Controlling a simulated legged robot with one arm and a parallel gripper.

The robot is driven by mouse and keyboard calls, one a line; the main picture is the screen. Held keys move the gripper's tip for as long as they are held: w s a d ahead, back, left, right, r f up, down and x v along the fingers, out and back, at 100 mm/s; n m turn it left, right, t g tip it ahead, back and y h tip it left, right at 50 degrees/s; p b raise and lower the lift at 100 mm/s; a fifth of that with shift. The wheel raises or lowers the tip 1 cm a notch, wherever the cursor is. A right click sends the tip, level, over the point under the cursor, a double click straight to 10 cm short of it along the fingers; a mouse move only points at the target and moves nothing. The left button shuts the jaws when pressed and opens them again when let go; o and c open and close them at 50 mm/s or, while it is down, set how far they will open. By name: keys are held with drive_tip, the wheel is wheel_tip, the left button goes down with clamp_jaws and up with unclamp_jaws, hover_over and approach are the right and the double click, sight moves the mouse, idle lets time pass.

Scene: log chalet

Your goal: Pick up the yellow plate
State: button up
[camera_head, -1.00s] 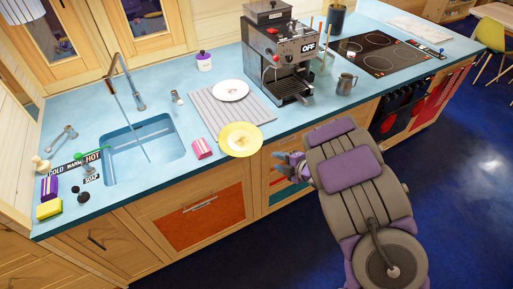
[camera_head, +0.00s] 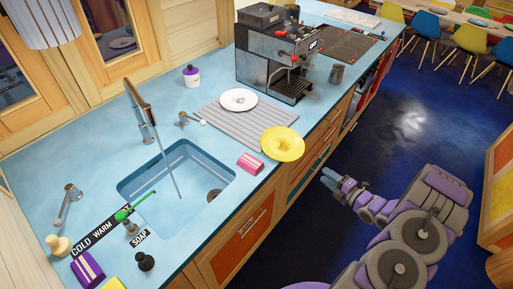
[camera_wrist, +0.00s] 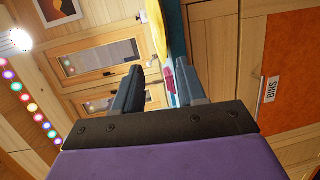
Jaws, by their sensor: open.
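The yellow plate (camera_head: 282,144) lies on the blue counter near its front edge, right of the sink, and seems to overlap the corner of the grey striped mat. Something small and yellowish lies on it. In the wrist view the yellow plate (camera_wrist: 157,28) shows only as a curved edge at the top. My gripper (camera_head: 343,184) is open and empty, in front of the counter, below and to the right of the plate, apart from it. In the wrist view my gripper (camera_wrist: 160,88) has its two dark fingers spread, with the counter edge beyond them.
A pink-striped item (camera_head: 250,163) lies just left of the plate. A white plate (camera_head: 239,99) rests on the grey mat (camera_head: 262,118). A coffee machine (camera_head: 280,55) stands behind. The sink (camera_head: 180,185) is at left.

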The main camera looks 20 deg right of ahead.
approach(299, 155)
drive_tip(key=x, duration=0.3)
drive_tip(key=a+b+x, duration=0.1)
drive_tip(key=x, duration=0.3)
drive_tip(key=b+x, duration=0.1)
drive_tip(key=x, duration=0.2)
drive_tip(key=shift+s+a, duration=0.1)
drive_tip(key=shift+a, duration=0.45)
drive_tip(key=shift+d+f, duration=0.15)
drive_tip(key=shift+d, duration=0.7)
drive_tip(key=shift+c, duration=0.8)
drive_tip(key=shift+d+f, duration=0.1)
drive_tip(key=shift+d, duration=0.45)
drive_tip(key=c, duration=0.3)
drive_tip(key=shift+a, duration=0.5)
drive_tip(key=c, duration=0.3)
drive_tip(key=shift+a, duration=0.6)
clamp_jaws()
